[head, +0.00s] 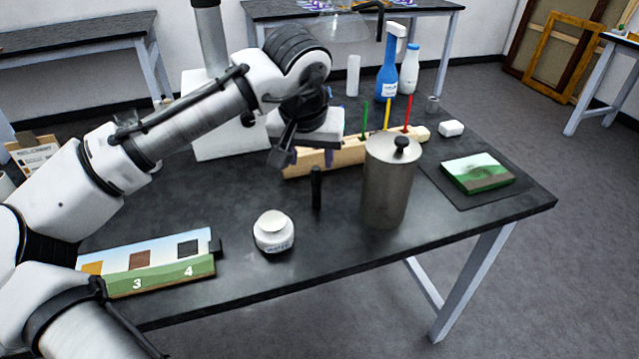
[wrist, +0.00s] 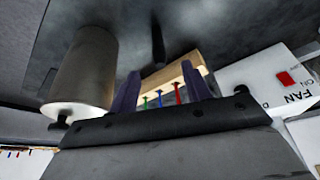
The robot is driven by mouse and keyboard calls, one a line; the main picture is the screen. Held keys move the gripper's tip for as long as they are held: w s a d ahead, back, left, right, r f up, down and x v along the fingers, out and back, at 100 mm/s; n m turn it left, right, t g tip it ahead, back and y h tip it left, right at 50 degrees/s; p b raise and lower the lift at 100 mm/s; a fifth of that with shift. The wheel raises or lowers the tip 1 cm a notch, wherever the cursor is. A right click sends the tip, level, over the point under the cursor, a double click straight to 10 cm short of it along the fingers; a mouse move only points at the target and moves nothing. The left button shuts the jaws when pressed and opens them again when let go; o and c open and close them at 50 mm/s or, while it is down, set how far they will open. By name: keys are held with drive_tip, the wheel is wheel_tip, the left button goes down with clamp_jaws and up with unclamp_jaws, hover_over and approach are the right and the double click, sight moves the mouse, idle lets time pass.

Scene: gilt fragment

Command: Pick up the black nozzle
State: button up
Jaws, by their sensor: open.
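The black nozzle (head: 316,187) looks like a slim dark upright piece standing on the black table, between the white jar and the metal canister. It also shows in the wrist view as a dark narrow shape (wrist: 158,46) beyond the fingertips. My gripper (head: 304,157) is above the table behind the nozzle, near the wooden block, with its fingers partly hidden by its own body. In the wrist view my gripper (wrist: 160,88) has its two purple fingers spread apart with nothing held between them. The nozzle is apart from the fingers.
The metal canister (head: 388,190) stands close right of the nozzle, the white jar (head: 273,232) front left. The wooden block (head: 345,158) with coloured rods lies behind. A numbered panel (head: 150,262) is at left, a green picture block (head: 477,172) at right. Bottles (head: 387,75) stand at the back.

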sight(316, 182)
drive_tip(key=x, duration=0.6)
drive_tip(key=shift+w+d+f, duration=0.1)
drive_tip(key=shift+w+f, duration=0.05)
drive_tip(key=shift+f, duration=0.05)
drive_tip(key=shift+w+p+x, duration=0.15)
drive_tip(key=shift+p+x, duration=0.25)
drive_tip(key=shift+x, duration=0.95)
drive_tip(key=shift+w+p+x, duration=0.15)
drive_tip(key=shift+p+x, duration=0.25)
drive_tip(key=shift+x, duration=0.95)
drive_tip(key=shift+d+r, duration=0.1)
drive_tip(key=shift+r, duration=0.05)
clamp_jaws()
